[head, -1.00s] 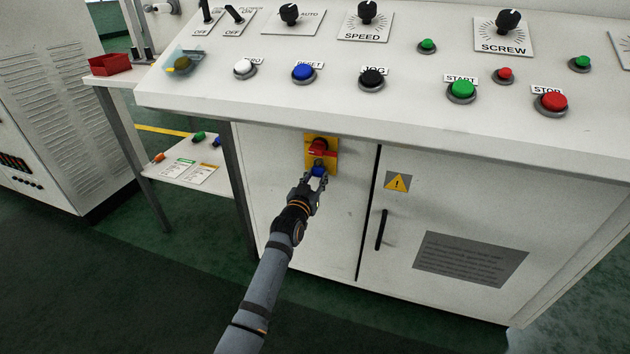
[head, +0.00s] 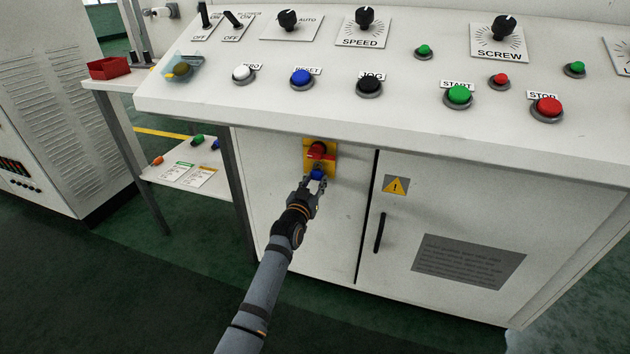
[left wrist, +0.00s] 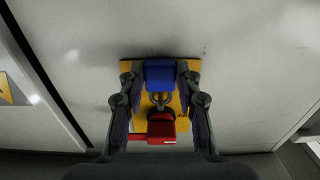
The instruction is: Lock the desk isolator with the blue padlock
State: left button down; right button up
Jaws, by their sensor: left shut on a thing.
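The desk isolator is a red rotary handle (head: 318,150) on a yellow plate (head: 332,160), on the white cabinet front under the console. It also shows in the left wrist view, with the red handle (left wrist: 160,125) and yellow plate (left wrist: 182,106). The blue padlock (head: 317,175) is at the plate's lower edge. In the left wrist view the padlock body (left wrist: 160,75) is between my left gripper's fingers, its grey shackle pointing toward the red handle. My left gripper (head: 313,182) is shut on the padlock. Whether the shackle passes through the isolator cannot be told. My right gripper is not in view.
The console edge (head: 350,137) overhangs the isolator. A cabinet door handle (head: 380,231) and warning label (head: 396,185) are to the right. A side shelf (head: 215,178) at left holds tags and several small coloured padlocks. A red bin (head: 110,68) stands above it.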

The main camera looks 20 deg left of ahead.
pick_arm(q)
jog(key=shift+f, duration=0.1)
jog(key=c, duration=0.8)
grip_release()
jog(key=shift+c, duration=0.2)
jog(key=s, duration=1.2)
jog(key=shift+a, duration=0.2)
